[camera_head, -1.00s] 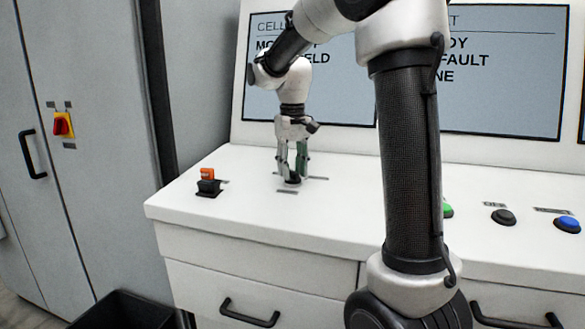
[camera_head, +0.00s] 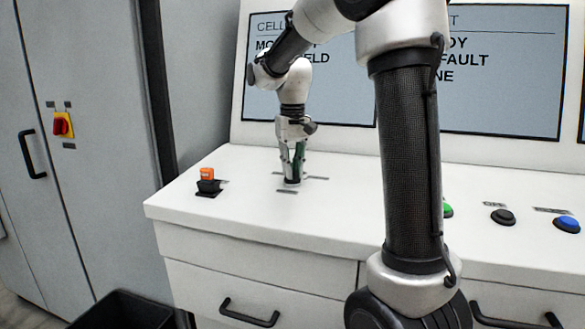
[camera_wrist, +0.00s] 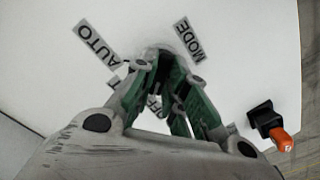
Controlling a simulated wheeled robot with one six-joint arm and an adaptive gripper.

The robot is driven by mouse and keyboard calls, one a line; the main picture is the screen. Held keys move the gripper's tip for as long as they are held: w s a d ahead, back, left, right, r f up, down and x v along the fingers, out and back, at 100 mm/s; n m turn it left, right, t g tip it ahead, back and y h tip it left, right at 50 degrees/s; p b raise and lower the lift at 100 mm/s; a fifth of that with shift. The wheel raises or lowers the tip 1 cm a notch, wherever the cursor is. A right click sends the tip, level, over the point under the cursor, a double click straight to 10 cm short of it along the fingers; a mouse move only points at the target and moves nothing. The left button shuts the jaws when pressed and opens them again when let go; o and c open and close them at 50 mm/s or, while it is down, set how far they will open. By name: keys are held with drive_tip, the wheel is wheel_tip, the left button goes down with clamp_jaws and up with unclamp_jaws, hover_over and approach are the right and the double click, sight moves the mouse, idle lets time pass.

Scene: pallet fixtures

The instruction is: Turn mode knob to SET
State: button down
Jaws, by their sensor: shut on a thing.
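My gripper (camera_head: 292,180) points down at the white console top, and its fingers are closed together around the mode knob. In the wrist view the fingertips (camera_wrist: 162,58) meet over the knob's spot, and they hide nearly all of the knob. Around it are the labels AUTO (camera_wrist: 96,42) and MODE (camera_wrist: 188,38). Another label (camera_wrist: 154,106) is partly hidden between the fingers. I cannot read SET or see where the knob's pointer stands.
An orange switch on a black base (camera_head: 208,183) stands left of my gripper. Green (camera_head: 448,210), black (camera_head: 503,217) and blue (camera_head: 567,224) buttons sit to the right. Screens (camera_head: 315,85) rise behind. A grey cabinet (camera_head: 85,130) with a red-yellow switch (camera_head: 63,125) stands at left.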

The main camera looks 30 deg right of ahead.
drive_tip(key=m, duration=0.4)
drive_tip(key=shift+m, duration=1.6)
drive_tip(key=c, duration=1.4)
unclamp_jaws()
drive_tip(key=shift+c, duration=0.2)
wheel_tip(320, 180, up, 12)
